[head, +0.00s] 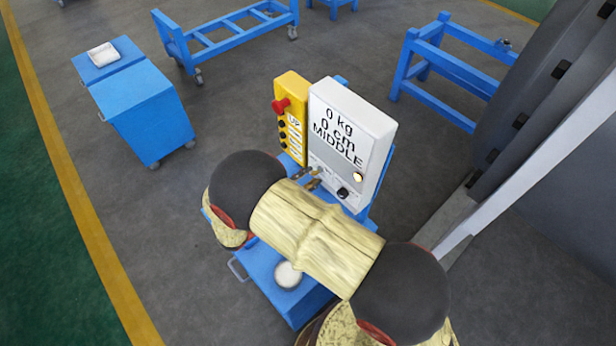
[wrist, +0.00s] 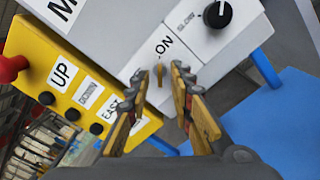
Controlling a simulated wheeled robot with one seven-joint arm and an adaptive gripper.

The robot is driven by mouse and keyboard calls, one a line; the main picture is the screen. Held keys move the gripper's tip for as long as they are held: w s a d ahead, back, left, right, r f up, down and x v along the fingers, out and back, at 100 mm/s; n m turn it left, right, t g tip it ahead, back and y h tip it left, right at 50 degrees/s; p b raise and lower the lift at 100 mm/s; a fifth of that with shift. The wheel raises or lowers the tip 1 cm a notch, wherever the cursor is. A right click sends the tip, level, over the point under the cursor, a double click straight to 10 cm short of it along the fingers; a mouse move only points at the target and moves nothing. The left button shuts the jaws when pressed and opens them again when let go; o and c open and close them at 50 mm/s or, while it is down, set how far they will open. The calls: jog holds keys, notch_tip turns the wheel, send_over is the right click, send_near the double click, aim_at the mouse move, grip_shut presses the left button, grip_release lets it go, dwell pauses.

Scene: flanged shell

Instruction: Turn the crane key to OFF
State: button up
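The crane key (wrist: 160,75) is a small brass-coloured tab on the white control box (head: 352,118), beside a label reading ON. My gripper (wrist: 159,82) is open in the wrist view, with one fingertip on each side of the key and a visible gap to each. In the head view my gripper (head: 311,178) is at the lower left of the box's face, and it hides the key there. An OFF label is not visible in either view.
A yellow pendant (head: 291,115) with a red knob and several black buttons adjoins the box on its left. A black knob (wrist: 217,14) marked SLOW is to the right of the key. A blue cabinet (head: 143,105) and blue frames stand farther off.

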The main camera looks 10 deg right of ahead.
jog(key=shift+w+d, duration=0.1)
jog(key=shift+d, duration=0.05)
jog(key=shift+c, duration=0.8)
jog(key=c, duration=0.4)
grip_shut()
